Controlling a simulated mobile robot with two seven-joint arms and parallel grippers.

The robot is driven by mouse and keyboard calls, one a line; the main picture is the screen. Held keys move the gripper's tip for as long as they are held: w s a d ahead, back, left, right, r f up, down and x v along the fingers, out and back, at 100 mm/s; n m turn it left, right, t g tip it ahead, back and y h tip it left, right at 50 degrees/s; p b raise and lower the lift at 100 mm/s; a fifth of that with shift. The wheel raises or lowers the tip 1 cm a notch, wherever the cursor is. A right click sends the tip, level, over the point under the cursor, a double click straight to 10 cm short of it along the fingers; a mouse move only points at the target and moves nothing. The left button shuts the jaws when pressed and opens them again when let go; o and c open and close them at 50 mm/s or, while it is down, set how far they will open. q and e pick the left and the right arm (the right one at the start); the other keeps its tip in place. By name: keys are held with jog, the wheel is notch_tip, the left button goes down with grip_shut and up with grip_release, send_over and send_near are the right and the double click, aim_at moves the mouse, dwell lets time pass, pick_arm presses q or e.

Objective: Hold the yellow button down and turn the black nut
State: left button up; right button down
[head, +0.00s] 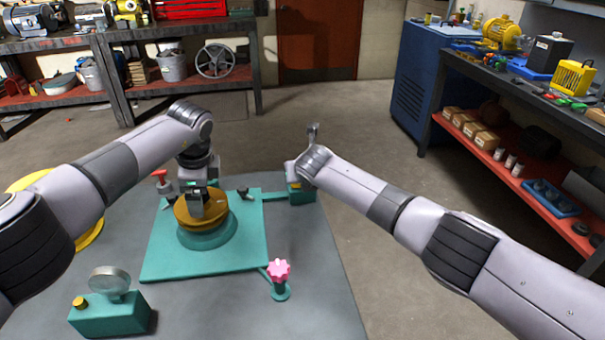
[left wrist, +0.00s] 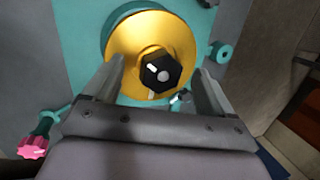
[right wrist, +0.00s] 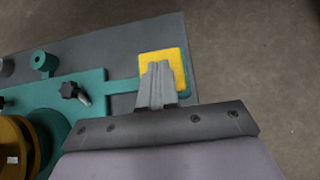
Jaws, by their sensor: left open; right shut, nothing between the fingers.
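The black nut (left wrist: 163,80) is hexagonal with a white mark on its face. It sits in the middle of a gold disc (left wrist: 118,42), which stands on a teal base plate (head: 160,262). My left gripper (left wrist: 158,68) is open, with one finger on each side of the nut; in the head view the gripper (head: 197,208) hides the nut. The yellow button (right wrist: 176,58) is a square pad on a teal block (head: 302,196). My right gripper (right wrist: 158,68) is shut and empty, its fingertips over the pad. I cannot tell whether they touch or press it.
On the same grey table (head: 335,310) are a pink knob (head: 279,270), a red-handled part (head: 161,180), a small black knob (right wrist: 70,90), and a teal box (head: 112,315) with a gauge and a small yellow cap. A yellow ring (head: 88,232) lies partly behind my left arm.

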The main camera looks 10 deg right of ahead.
pick_arm(q)
jog(key=shift+f, duration=0.1)
jog(key=c, duration=1.1)
jog(key=m, duration=0.3)
jog(key=shift+a+h, duration=0.1)
jog(key=shift+h, duration=0.3)
jog(key=m+h, duration=0.1)
jog(key=m, duration=0.3)
jog(key=shift+a, duration=0.1)
jog(key=m+h, duration=0.1)
jog(key=m, duration=0.2)
jog(key=shift+m, duration=0.4)
jog(key=m+h, duration=0.1)
jog(key=m, duration=0.3)
jog(key=shift+a, duration=0.1)
jog(key=shift+g, duration=0.3)
